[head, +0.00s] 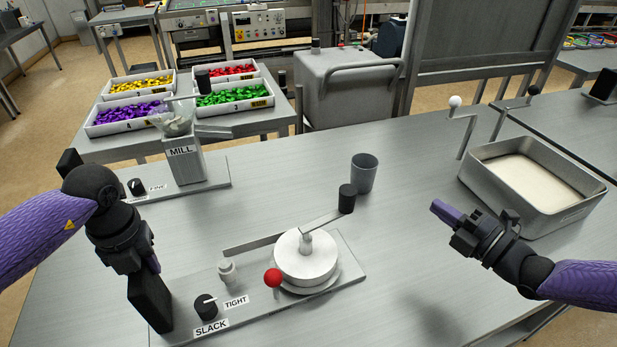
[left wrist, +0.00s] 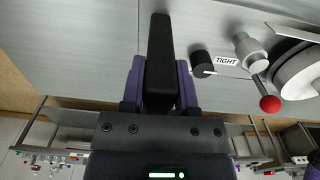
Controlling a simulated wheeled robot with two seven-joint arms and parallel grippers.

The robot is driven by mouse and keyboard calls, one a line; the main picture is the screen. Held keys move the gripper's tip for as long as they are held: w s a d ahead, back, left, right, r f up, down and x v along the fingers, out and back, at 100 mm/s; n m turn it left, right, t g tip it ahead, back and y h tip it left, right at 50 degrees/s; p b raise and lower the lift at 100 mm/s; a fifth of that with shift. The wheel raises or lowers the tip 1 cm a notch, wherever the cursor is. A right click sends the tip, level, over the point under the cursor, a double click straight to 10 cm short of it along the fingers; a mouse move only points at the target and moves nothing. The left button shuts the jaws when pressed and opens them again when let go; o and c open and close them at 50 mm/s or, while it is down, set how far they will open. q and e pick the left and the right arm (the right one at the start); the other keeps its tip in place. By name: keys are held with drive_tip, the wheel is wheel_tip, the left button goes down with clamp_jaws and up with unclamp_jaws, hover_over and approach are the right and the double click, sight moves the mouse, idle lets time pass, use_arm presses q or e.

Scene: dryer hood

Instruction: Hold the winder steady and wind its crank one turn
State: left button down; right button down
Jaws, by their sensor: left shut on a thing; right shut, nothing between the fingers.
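The winder (head: 262,310) is a flat grey base with a white drum (head: 306,262). Its crank arm runs up and right to a black knob (head: 347,198). A red ball (head: 273,277) stands at the drum's near-left side, and a dial (head: 206,306) sits between SLACK and TIGHT labels. My left gripper (head: 148,266) is shut on an upright black grip (head: 150,303) at the base's left end; the grip also shows between its fingers in the left wrist view (left wrist: 160,50). My right gripper (head: 445,212) is shut and empty above the table, right of the crank knob and apart from it.
A grey cup (head: 364,173) stands just behind the crank knob. A mill (head: 188,160) on its own base is at the back left. A metal tray (head: 545,220) of pale material, with a cranked rod (head: 466,128), is at the right. The table between winder and tray is clear.

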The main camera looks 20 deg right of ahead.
use_arm(q)
drive_tip(key=shift+s+f, duration=0.1)
drive_tip(key=shift+f, duration=0.15)
drive_tip(key=c, duration=0.8)
unclamp_jaws()
drive_tip(key=o, duration=0.5)
drive_tip(key=shift+r, duration=0.1)
drive_tip(key=shift+r, duration=0.1)
